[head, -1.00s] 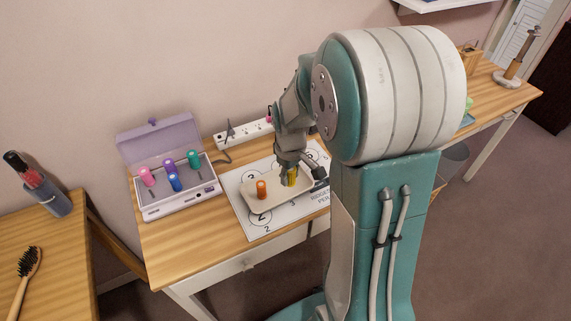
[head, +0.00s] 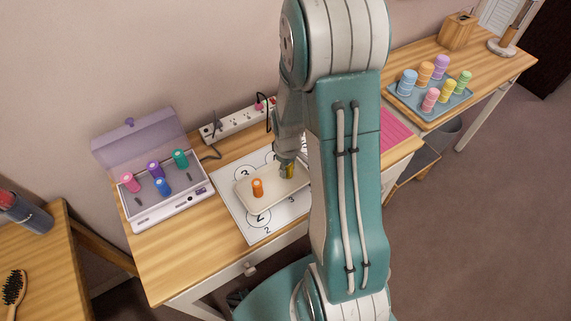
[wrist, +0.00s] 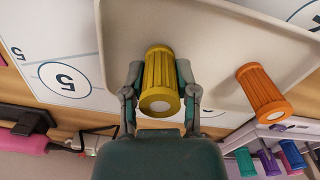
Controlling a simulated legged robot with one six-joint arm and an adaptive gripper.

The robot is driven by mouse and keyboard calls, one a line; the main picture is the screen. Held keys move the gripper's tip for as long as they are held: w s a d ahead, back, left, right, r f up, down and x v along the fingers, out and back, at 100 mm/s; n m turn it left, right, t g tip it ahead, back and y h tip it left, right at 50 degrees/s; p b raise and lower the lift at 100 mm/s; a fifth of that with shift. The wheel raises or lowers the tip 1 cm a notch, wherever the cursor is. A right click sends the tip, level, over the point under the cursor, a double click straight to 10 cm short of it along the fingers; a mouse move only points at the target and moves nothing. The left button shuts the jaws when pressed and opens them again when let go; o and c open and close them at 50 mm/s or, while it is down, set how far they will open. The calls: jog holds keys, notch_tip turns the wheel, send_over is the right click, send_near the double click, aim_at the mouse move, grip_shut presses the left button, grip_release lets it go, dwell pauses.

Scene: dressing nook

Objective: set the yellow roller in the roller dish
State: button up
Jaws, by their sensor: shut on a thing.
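The yellow roller (head: 289,172) is between the fingers of my gripper (head: 287,167), at the right part of the pale roller dish (head: 274,194). In the wrist view my gripper (wrist: 160,80) is shut on the yellow roller (wrist: 158,75), one finger on each side, with the dish floor (wrist: 220,45) behind it. I cannot tell whether the roller touches the dish floor. An orange roller (head: 257,187) stands in the dish to the left, and also shows in the wrist view (wrist: 263,92). My arm hides the dish's right end in the head view.
The dish lies on a white numbered mat (head: 236,207). A lilac-lidded roller case (head: 183,206) holds several rollers at left, beside a power strip (head: 235,122). At right, a blue tray (head: 405,100) holds several pastel rollers. The wooden tabletop (head: 160,260) is clear at front left.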

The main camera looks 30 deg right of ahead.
jog(key=shift+a, duration=0.15)
jog(key=shift+f, duration=0.1)
jog(key=o, duration=1)
notch_tip(320, 180, up, 13)
jog(key=s+a+r+m+t, duration=0.1)
jog(key=s+a+r+t, duration=0.1)
jog(key=s+a+r, duration=0.1)
jog(key=s+a+r+m+t, duration=0.1)
jog(key=s+a+r, duration=0.3)
jog(key=r, duration=0.3)
jog(key=s+a+r+m+t, duration=0.2)
jog(key=s+a+r, duration=0.2)
jog(key=s+r, duration=0.1)
jog(key=shift+s+r+t, duration=0.3)
jog(key=shift+s+r, duration=0.05)
jog(key=shift+s, duration=0.15)
